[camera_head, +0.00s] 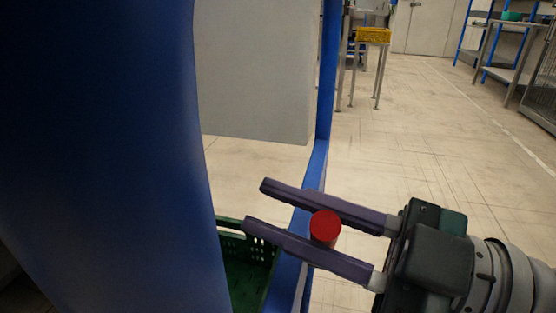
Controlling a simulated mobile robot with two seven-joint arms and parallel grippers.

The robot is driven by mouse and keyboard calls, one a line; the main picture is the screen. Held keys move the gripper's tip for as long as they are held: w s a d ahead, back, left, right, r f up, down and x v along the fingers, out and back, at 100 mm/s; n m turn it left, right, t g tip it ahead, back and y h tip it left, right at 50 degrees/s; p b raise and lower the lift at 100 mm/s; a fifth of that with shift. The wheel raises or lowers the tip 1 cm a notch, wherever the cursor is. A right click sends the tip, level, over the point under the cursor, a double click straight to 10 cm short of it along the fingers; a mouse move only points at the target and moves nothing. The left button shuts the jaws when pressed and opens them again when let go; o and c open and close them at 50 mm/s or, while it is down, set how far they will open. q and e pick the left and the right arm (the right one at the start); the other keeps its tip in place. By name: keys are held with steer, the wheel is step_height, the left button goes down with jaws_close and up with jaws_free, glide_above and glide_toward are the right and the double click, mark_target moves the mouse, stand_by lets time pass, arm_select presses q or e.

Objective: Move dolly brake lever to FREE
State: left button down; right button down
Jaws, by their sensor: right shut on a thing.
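My right gripper (257,204) reaches in from the lower right, its two long purple fingers pointing left. A red round knob (325,225), which looks like the end of the brake lever, sits between the fingers, and they are shut on it. The rest of the lever is hidden below the knob and fingers. No FREE marking shows. The blue dolly frame (316,165) runs just behind and below the fingers. My left gripper is not in view.
A large dark blue surface (110,130) fills the left side. A green crate (238,250) stands low beside the frame. A grey panel (255,70) stands behind. Open tiled floor lies to the right, with a yellow crate (373,35) on a stand further back.

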steer(key=shift+s+a+f+n, duration=0.1)
steer(key=shift+s+f+n, duration=0.1)
steer(key=shift+s+n, duration=0.15)
steer(key=c, duration=0.7)
jaws_free()
steer(key=shift+s+d, duration=0.15)
steer(key=shift+d, duration=0.3)
steer(key=p+v, duration=0.1)
steer(key=v, duration=0.8)
